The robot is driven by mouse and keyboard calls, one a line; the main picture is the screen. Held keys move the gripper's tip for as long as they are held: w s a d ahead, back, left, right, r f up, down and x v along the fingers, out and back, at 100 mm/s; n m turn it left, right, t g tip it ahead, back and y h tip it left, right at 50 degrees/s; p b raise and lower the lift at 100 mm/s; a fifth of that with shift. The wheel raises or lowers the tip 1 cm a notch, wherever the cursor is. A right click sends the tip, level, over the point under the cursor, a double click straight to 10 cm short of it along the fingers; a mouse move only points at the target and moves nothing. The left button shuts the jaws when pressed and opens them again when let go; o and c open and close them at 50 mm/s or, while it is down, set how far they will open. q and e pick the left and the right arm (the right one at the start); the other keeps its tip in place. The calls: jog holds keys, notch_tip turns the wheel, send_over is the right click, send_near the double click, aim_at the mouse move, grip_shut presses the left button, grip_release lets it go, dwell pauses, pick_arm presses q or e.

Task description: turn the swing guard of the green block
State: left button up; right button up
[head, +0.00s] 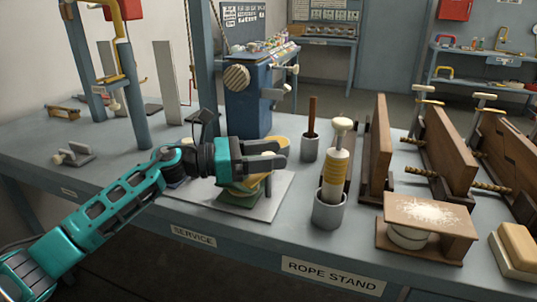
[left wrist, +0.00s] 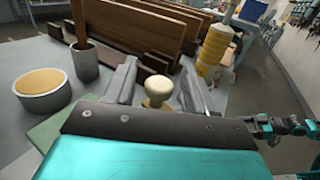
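The green block (head: 240,196) sits on a pale plate (head: 278,200) at the table's front, with yellowish round parts above it. My left gripper (head: 283,153) is over it and hides much of its top. In the left wrist view a corner of the green block (left wrist: 45,132) shows at lower left. There a cream knob (left wrist: 158,88) stands between the two fingers, which are open with a gap on each side. I cannot tell whether the knob belongs to the swing guard. A teal arm, likely my right, shows at the right edge of the left wrist view; its fingers are unclear.
A grey cup with a yellow pad (left wrist: 42,88) and a cup holding a brown stick (head: 310,147) stand behind the block. A cup with a yellow-banded handle (head: 330,208) stands to the right. A blue post (head: 247,98) rises behind. Brown boards (head: 376,150) fill the right side.

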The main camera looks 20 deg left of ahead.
pick_arm(q)
jog(key=shift+a, duration=0.1)
jog(key=b+v, duration=0.2)
jog(key=v, duration=1)
jog(key=shift+s+a, duration=0.2)
jog(key=shift+a, duration=0.1)
